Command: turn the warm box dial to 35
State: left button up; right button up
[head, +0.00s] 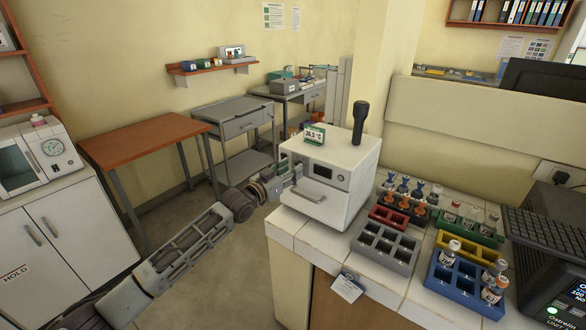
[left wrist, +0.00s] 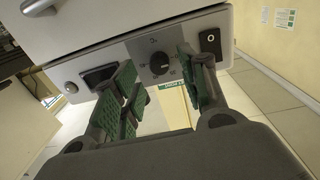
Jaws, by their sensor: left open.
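The warm box, a white box (head: 325,175) with a front handle and small dark display, stands on the counter corner in the head view. Its dial does not show there. In the left wrist view, a round black dial (left wrist: 160,63) on a grey scale plate shows on a white panel; its setting is too small to read. My left gripper (head: 287,182) is beside the box's left side in the head view. In the left wrist view, the green-padded fingers of the left gripper (left wrist: 160,78) are open, one on each side of the dial, apart from it. My right gripper is not in view.
A card with a temperature (head: 315,134) and a black upright handle-like object (head: 360,122) are on top of the box. Vial racks, including a grey one (head: 385,246) and a blue one (head: 466,284), crowd the counter to the right. A wooden-topped table (head: 155,134) stands left.

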pick_arm(q)
jog(key=shift+x, duration=0.95)
grip_shut()
